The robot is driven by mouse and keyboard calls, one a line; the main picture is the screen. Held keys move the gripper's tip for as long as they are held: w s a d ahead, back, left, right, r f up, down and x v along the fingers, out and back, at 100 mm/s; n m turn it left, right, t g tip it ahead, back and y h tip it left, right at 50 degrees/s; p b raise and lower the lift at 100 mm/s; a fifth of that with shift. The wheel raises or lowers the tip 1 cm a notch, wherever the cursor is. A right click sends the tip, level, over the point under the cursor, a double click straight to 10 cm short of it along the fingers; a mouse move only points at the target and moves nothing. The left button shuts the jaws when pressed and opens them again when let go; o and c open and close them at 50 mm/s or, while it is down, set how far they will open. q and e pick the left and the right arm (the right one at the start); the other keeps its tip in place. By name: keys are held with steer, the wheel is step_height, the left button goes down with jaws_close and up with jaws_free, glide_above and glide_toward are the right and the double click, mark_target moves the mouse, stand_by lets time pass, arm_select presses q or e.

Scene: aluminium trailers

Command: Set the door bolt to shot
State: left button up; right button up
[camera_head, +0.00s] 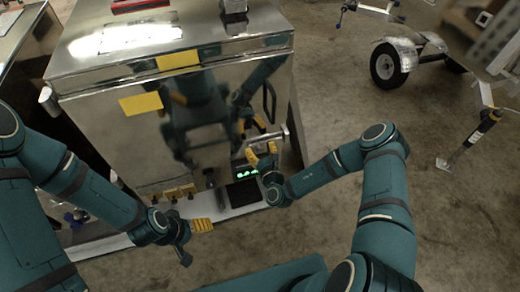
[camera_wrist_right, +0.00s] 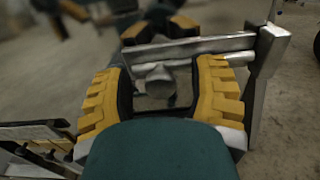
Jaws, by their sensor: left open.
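The door bolt (camera_head: 280,137) is a pale metal bar on the shiny front of the metal box (camera_head: 95,125), near its right edge. In the right wrist view the bolt (camera_wrist_right: 195,46) runs across to an upright metal piece at the right, with a short grey stub below the bar. My right gripper (camera_head: 262,153) is at the bolt, its yellow-padded fingers apart. In the wrist view these fingers (camera_wrist_right: 163,95) stand either side of the stub; contact cannot be told. My left gripper (camera_head: 194,240) is open and empty at the lower left, away from the bolt.
Yellow labels (camera_head: 141,103) are on the box. Another trailer's wheel (camera_head: 389,65) stands at the upper right. The concrete floor between is clear.

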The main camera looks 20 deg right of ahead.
jaws_close()
steer(key=shift+d+r+p, duration=0.15)
steer(key=shift+d+p, duration=0.75)
steer(key=shift+d, duration=0.9)
steer(key=shift+w+d, duration=0.1)
steer(key=shift+d, duration=0.1)
steer(key=shift+o, duration=0.6)
jaws_free()
steer(key=shift+d, duration=0.1)
steer(key=shift+f, duration=0.2)
glide_toward(267, 140)
steer(key=s, duration=0.5)
steer(key=shift+s+d+f, duration=0.1)
steer(key=shift+d+f, duration=0.05)
steer(key=shift+d, duration=0.1)
